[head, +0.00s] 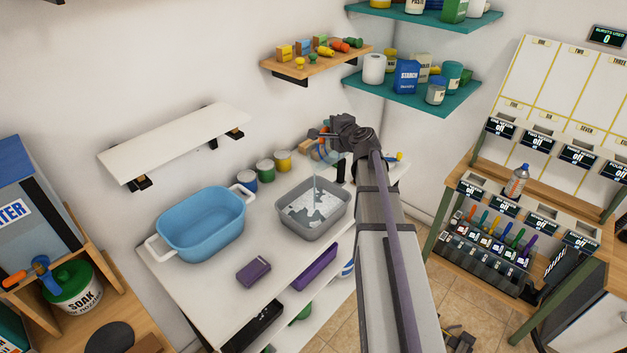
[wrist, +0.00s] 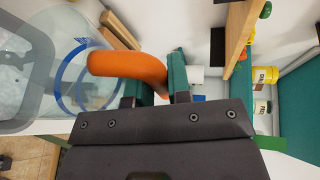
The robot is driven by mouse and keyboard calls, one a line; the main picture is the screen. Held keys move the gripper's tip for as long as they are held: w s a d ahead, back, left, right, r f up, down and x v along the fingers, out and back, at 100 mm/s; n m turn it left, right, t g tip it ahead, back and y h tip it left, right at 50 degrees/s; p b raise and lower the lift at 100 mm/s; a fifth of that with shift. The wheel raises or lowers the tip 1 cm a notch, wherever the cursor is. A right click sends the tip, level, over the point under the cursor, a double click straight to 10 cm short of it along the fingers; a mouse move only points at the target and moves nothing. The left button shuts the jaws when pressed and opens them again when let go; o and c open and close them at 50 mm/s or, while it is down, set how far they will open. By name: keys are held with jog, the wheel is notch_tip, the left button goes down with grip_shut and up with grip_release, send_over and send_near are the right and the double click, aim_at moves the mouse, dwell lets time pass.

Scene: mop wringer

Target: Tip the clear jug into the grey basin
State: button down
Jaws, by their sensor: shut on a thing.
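My gripper (wrist: 160,88) is shut on the orange handle of the clear jug (wrist: 95,88), whose blue rim shows in the wrist view. In the head view my gripper (head: 333,134) is above the back right of the grey basin (head: 337,217), and the jug (head: 328,155) is partly hidden by my arm. The jug is tilted, and a thin clear stream runs from it down into the basin. The basin holds liquid with pale and grey patches. The basin's edge also shows at the left of the wrist view (wrist: 42,75).
A blue tub (head: 200,227) with white handles stands left of the basin. Several small cans (head: 265,170) line the wall behind. A purple box (head: 254,270) lies in front on the white table (head: 215,285). A wooden shelf (head: 318,64) hangs above.

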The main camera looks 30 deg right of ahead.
jog(key=shift+s+a+f+n+b, duration=0.2)
jog(key=shift+a+n+b, duration=0.1)
jog(key=shift+a+b, duration=0.15)
dwell(0.4)
